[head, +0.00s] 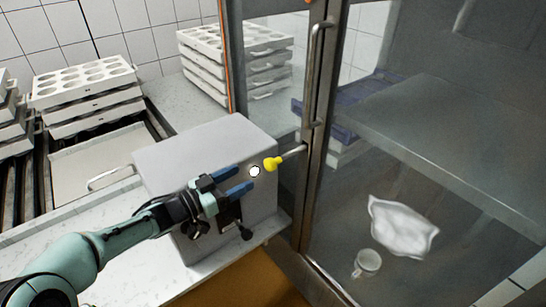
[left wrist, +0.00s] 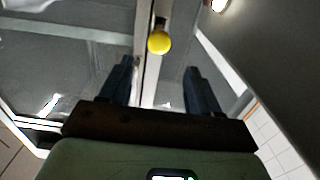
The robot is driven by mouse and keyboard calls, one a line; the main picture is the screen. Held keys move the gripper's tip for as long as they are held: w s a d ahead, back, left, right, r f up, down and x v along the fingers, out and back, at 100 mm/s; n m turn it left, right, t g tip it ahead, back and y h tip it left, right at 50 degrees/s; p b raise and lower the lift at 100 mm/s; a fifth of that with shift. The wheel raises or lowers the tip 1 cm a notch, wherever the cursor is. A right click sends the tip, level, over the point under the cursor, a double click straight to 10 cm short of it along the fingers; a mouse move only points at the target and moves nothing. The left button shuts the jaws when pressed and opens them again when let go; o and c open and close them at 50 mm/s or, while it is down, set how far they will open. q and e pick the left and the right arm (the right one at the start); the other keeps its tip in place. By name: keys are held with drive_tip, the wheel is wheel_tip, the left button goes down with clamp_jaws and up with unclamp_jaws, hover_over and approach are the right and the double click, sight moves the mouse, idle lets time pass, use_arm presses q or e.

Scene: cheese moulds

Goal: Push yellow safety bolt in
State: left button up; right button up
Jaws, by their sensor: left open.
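The yellow safety bolt (head: 271,163) has a round yellow knob on a metal rod that sticks out from the metal door frame, beside the grey box. In the left wrist view the yellow knob (left wrist: 159,42) shows ahead, between and beyond the two fingers. My left gripper (head: 244,179) is open and empty, with its blue fingertips pointing right toward the knob and a gap between them. It also shows in the left wrist view (left wrist: 162,80). A white round button (head: 255,171) on the grey box lies between the fingertips and the knob in the head view. My right gripper is not in view.
The grey box (head: 205,145) stands on the counter behind my left gripper. A glass door with a vertical handle (head: 317,75) is at the right of it. White mould stacks (head: 85,85) stand at the back left. A white bag (head: 402,226) and a mug (head: 367,263) lie beyond the glass.

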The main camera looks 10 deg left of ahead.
sight(266, 165)
use_arm(q)
drive_tip(key=p+x, duration=0.1)
drive_tip(key=x, duration=1.1)
drive_tip(key=shift+s+d, duration=0.1)
drive_tip(key=shift+d, duration=0.05)
drive_tip(key=shift+r, duration=0.1)
clamp_jaws()
